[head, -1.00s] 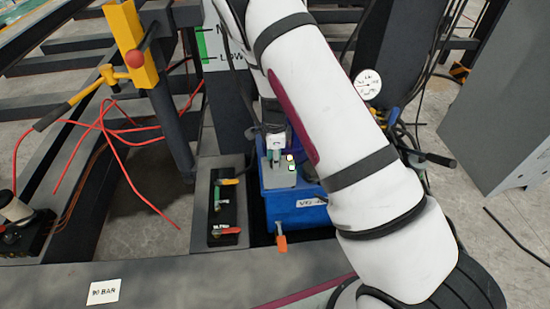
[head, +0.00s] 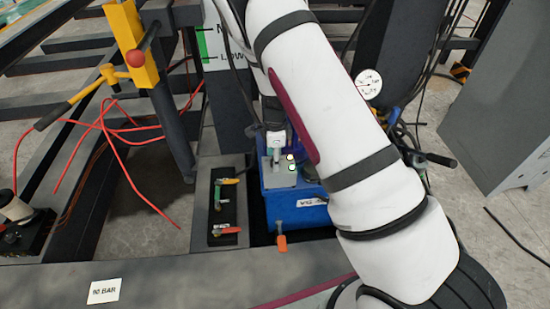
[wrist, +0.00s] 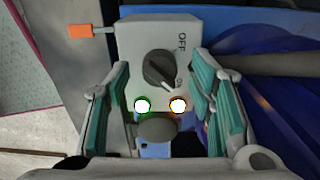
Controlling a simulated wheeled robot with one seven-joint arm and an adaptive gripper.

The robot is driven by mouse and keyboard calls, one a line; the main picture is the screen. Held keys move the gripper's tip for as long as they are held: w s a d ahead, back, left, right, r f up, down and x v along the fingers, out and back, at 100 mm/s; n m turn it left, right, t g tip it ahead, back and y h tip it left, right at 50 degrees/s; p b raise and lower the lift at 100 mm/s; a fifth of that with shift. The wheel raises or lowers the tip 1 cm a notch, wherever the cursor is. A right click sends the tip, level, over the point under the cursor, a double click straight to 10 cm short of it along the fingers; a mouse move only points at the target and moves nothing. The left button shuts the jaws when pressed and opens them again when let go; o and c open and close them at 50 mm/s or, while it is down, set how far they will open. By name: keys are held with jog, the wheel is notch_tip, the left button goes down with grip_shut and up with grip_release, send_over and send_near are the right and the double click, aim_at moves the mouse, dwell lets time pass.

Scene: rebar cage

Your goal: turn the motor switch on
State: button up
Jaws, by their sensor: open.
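The motor switch (wrist: 158,69) is a dark round knob on a light grey box (wrist: 130,50). In the wrist view its pointer mark slants to the lower right, toward the partly hidden lower label and away from "OFF". Two lamps below the knob glow, one green-edged (wrist: 142,105) and one orange-edged (wrist: 178,105). My gripper (wrist: 160,80) is open, its teal-padded fingers on either side of the knob and apart from it. In the head view the box (head: 279,178) sits on a blue tank (head: 285,205), with my gripper (head: 275,155) over it; the knob is hidden there.
An orange-handled valve (head: 281,242) is at the tank's front; it also shows in the wrist view (wrist: 80,31). A black panel with coloured levers (head: 228,205) stands left of the tank. A pressure gauge (head: 368,84) and hoses are at the right.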

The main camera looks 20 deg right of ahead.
notch_tip(320, 180, up, 11)
jog(key=shift+r, duration=0.2)
dwell(0.6)
jog(key=s+a+r+n+y, duration=0.25)
jog(key=s+r+n, duration=0.75)
jog(key=s+r, duration=0.9)
jog(key=s+d+r+n+t+h, duration=0.15)
jog(key=s+n, duration=0.35)
jog(key=s, duration=0.5)
jog(key=s+d+r+n+h, duration=0.1)
jog(key=s+r+n, duration=0.3)
jog(key=s, duration=0.6)
notch_tip(320, 180, up, 16)
jog(key=n+t+p, duration=0.1)
jog(key=t+p, duration=0.1)
jog(key=p, duration=1.3)
jog(key=shift+t, duration=0.35)
